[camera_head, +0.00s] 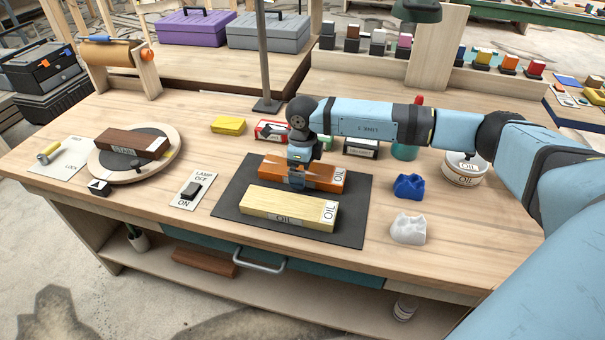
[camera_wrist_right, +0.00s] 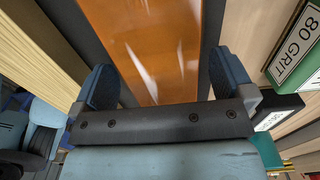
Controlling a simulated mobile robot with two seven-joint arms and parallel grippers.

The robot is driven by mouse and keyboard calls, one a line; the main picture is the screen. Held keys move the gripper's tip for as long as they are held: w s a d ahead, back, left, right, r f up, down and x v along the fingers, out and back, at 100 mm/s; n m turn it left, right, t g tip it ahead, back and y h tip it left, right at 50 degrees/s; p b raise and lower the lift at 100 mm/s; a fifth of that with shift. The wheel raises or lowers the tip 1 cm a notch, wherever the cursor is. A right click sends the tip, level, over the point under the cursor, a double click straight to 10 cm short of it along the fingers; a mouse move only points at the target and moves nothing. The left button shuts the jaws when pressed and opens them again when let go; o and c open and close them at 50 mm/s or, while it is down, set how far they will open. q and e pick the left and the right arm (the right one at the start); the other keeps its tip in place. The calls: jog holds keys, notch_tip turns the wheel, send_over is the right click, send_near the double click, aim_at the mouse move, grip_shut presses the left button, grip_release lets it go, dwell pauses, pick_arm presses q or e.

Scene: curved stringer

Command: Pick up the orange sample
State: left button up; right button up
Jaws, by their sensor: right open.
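The orange sample (camera_head: 325,177) is a glossy orange-brown wood block with a white label on its right end. It lies on the dark mat (camera_head: 235,202), behind a pale yellow wood sample (camera_head: 285,205) labelled OIL. My right gripper (camera_head: 298,178) points down over the left part of the orange sample and hides some of it. In the right wrist view the orange sample (camera_wrist_right: 148,40) runs between the two spread fingers of my right gripper (camera_wrist_right: 163,82), with a gap to the left finger. The pale sample (camera_wrist_right: 35,50) lies beyond that finger. My left gripper is not in view.
Small labelled boxes (camera_head: 361,148) stand just behind the mat; a green-labelled 80 GRIT box (camera_wrist_right: 295,50) is close to the right finger. A blue lump (camera_head: 409,186) and a white lump (camera_head: 408,230) sit to the right. A lamp switch (camera_head: 192,190) is left of the mat.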

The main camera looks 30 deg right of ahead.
jog(key=shift+r, duration=0.1)
jog(key=shift+c, duration=0.5)
jog(key=c, duration=1)
